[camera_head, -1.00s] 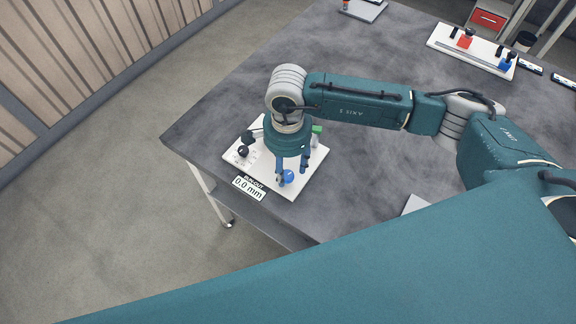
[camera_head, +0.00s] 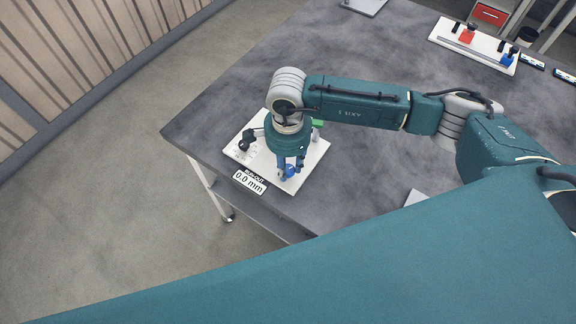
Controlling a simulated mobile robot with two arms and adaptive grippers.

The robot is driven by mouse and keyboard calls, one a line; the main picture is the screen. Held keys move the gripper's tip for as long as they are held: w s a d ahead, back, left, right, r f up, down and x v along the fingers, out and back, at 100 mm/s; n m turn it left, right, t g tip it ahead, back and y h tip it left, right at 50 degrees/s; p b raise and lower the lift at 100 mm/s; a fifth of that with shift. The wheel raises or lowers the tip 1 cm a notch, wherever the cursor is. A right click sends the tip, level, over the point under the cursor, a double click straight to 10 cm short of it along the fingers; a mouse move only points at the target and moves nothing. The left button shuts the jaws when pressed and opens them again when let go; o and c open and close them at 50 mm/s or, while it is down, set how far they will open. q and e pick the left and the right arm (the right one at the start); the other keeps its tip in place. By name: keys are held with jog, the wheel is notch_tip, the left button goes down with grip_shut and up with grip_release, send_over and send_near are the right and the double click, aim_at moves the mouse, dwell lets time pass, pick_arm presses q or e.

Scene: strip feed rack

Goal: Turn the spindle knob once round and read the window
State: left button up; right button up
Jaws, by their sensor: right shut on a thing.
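The blue spindle knob (camera_head: 289,171) stands near the front right of a white plate (camera_head: 312,157) at the table's near left corner. My right gripper (camera_head: 290,168) points down over it and is shut on it, its fingers hiding part of the knob. The window (camera_head: 249,183) at the plate's front edge carries the label RUN-OUT and reads 0.0 mm. My left gripper is not in view.
A black knob-like part (camera_head: 244,145) stands at the plate's left, and a green part (camera_head: 318,123) shows behind my wrist. Another white plate (camera_head: 462,48) with red and blue parts lies at the far right. The grey table (camera_head: 230,105) is mostly clear.

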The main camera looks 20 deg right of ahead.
aim_at(288, 169)
jog(key=shift+w, duration=0.1)
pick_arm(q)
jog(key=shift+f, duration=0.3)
pick_arm(e)
jog(key=shift+r, duration=0.1)
jog(key=o, duration=1.1)
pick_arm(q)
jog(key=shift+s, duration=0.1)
pick_arm(e)
jog(key=shift+o, duration=0.2)
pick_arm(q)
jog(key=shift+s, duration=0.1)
pick_arm(e)
notch_tip(288, 169, up, 12)
